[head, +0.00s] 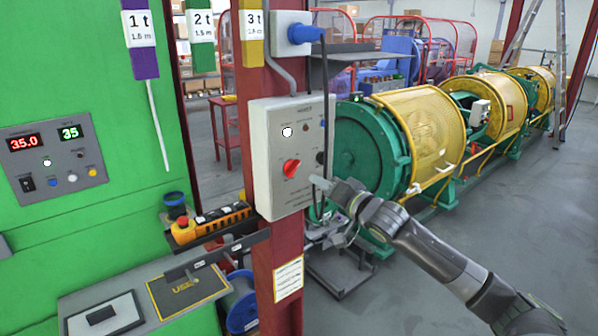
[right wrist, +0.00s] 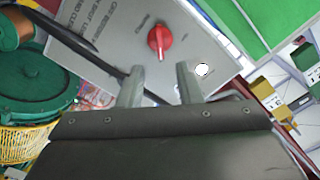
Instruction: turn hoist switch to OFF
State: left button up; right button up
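The hoist switch is a red rotary knob (head: 291,168) on the front of a grey control box (head: 262,185) fixed to a red post. The knob also shows in the right wrist view (right wrist: 160,42), just beyond my fingertips; its position lettering is too small to read. My right gripper (head: 318,183) is beside the box's lower right in the head view. In the right wrist view my right gripper (right wrist: 160,76) is open and empty, its two fingers apart, with the knob ahead of the gap and not touched. My left gripper is not in view.
A white round lamp (head: 288,132) sits above the knob. A blue plug (head: 298,34) with a hanging black cable is above the box. A shelf with a yellow-orange pendant (head: 212,222) lies below left. Green and yellow strander drums (head: 425,135) stand behind right.

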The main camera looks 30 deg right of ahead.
aim_at(296, 170)
jog(key=w, duration=0.3)
jog(key=w+p, duration=0.1)
jog(key=w, duration=0.5)
jog(key=shift+w+a, duration=0.25)
jog(key=shift+a, duration=0.1)
grip_shut()
